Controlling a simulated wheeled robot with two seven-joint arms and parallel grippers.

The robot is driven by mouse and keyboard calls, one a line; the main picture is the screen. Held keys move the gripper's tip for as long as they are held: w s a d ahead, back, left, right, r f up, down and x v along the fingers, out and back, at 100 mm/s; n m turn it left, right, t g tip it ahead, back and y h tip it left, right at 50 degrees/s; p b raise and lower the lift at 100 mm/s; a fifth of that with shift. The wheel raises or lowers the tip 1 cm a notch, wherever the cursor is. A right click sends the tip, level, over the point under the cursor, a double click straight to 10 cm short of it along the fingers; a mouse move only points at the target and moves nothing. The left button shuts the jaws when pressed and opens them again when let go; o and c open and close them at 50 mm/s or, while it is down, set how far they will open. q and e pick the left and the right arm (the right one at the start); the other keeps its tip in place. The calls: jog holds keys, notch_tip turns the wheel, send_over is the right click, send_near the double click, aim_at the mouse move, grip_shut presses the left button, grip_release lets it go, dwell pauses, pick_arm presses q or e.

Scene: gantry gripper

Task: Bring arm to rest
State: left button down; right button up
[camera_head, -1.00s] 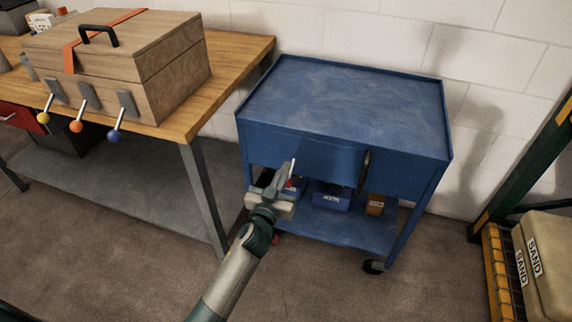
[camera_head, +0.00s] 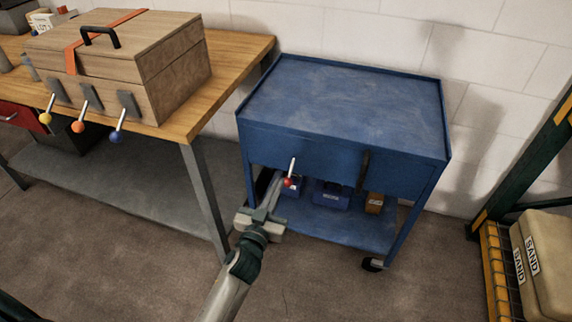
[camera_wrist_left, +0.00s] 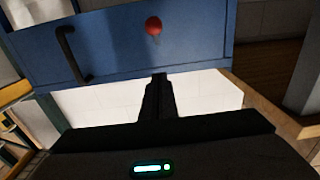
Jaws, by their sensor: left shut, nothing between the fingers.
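My left gripper (camera_head: 276,178) is shut and empty, low in front of the blue cart (camera_head: 345,100). Its fingers point up toward the cart's front, just left of a lever with a red knob (camera_head: 288,182). In the left wrist view the shut fingers (camera_wrist_left: 159,80) are below the red knob (camera_wrist_left: 153,25), apart from it in the picture. A black handle (camera_head: 363,172) is on the cart's front, right of the lever. My right gripper is not in view.
A wooden workbench (camera_head: 235,60) on the left bears a wooden box (camera_head: 180,75) with three knobbed levers. Small bins (camera_head: 330,197) sit on the cart's lower shelf. A rack with sand bags (camera_head: 550,250) stands on the right. Open floor (camera_head: 420,280) lies in front of the cart.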

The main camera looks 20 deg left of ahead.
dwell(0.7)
pick_arm(q)
jog(key=s+f+g+p, duration=0.1)
jog(key=s+f+g, duration=0.3)
jog(key=f, duration=0.7)
jog(key=s+f+g+p, duration=0.15)
jog(key=s+f, duration=0.45)
jog(key=f, duration=0.6)
jog(key=s+f+m+g, duration=0.1)
jog(key=s+f+g, duration=0.2)
jog(key=s+f, duration=0.6)
jog(key=s+f+m+g+p, duration=0.1)
jog(key=s+f+g, duration=0.3)
jog(key=s+f, duration=0.5)
jog(key=s, duration=0.6)
jog(key=shift+f+h, duration=0.3)
jog(key=shift+f, duration=0.1)
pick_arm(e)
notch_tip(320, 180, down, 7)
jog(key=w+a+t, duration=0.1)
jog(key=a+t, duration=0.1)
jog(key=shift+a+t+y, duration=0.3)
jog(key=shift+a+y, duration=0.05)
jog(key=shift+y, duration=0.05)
